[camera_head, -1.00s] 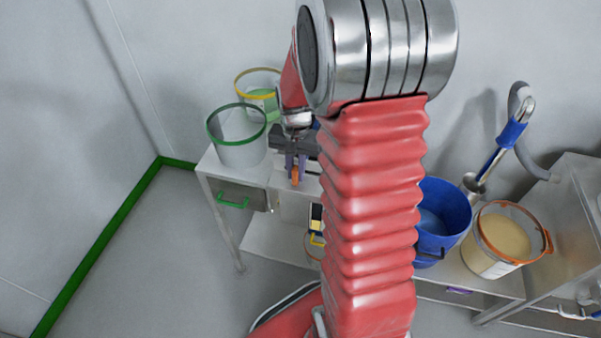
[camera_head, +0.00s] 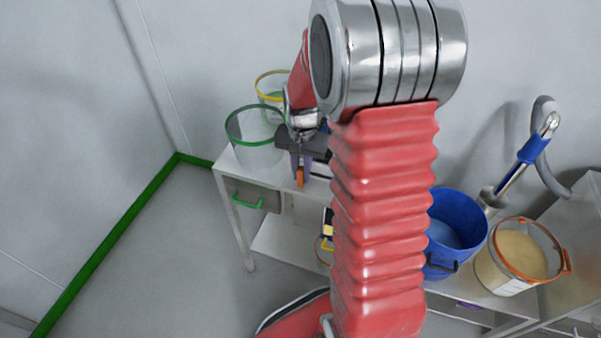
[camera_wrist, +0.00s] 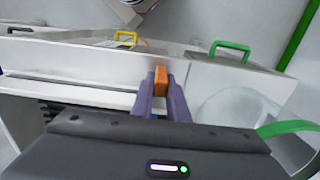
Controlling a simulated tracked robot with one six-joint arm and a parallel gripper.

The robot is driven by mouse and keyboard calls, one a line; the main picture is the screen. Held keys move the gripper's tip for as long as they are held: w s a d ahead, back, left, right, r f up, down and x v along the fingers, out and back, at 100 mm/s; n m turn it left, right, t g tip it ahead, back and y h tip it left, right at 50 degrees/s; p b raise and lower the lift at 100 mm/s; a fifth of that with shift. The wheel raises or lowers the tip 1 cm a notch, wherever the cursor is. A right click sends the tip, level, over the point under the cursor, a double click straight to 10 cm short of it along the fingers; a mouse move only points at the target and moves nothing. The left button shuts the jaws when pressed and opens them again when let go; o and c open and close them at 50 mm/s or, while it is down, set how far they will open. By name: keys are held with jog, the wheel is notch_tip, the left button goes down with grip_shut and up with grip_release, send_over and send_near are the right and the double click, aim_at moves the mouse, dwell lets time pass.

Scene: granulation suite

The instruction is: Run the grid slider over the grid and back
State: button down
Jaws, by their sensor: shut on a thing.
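My gripper (camera_wrist: 161,85) is shut on a small orange block (camera_wrist: 160,80), which looks like the grip of the grid slider. In the head view, my gripper (camera_head: 300,170) is over the left part of the bench, with the orange piece (camera_head: 299,179) at its tips near the front edge. In the wrist view, a pale flat surface with a long groove (camera_wrist: 75,84) lies left of the fingers. A dark ribbed patch (camera_wrist: 62,107), possibly part of the grid, shows below it. My gripper's body and arm hide most of the grid and slider.
A clear green-rimmed tub (camera_head: 254,140) stands close left of my gripper, a yellow-rimmed one (camera_head: 272,88) behind it. A green-handled drawer (camera_head: 250,197) is below. A blue bucket (camera_head: 452,235) and an orange-rimmed tub (camera_head: 518,258) stand right. Floor at left is clear.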

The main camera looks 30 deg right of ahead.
jog(key=shift+s+d, duration=2.35)
jog(key=shift+s, duration=0.25)
jog(key=shift+s+d, duration=2.3)
jog(key=shift+s, duration=0.3)
jog(key=shift+s+d+r, duration=0.1)
jog(key=shift+s+d, duration=1.95)
jog(key=shift+s, duration=0.25)
jog(key=shift+s+d, duration=2)
jog(key=shift+s, duration=0.25)
jog(key=c, duration=1.6)
grip_release()
jog(key=shift+c, duration=0.2)
jog(key=shift+a, duration=0.1)
notch_tip(320, 180, up, 14)
jog(key=shift+f, duration=0.2)
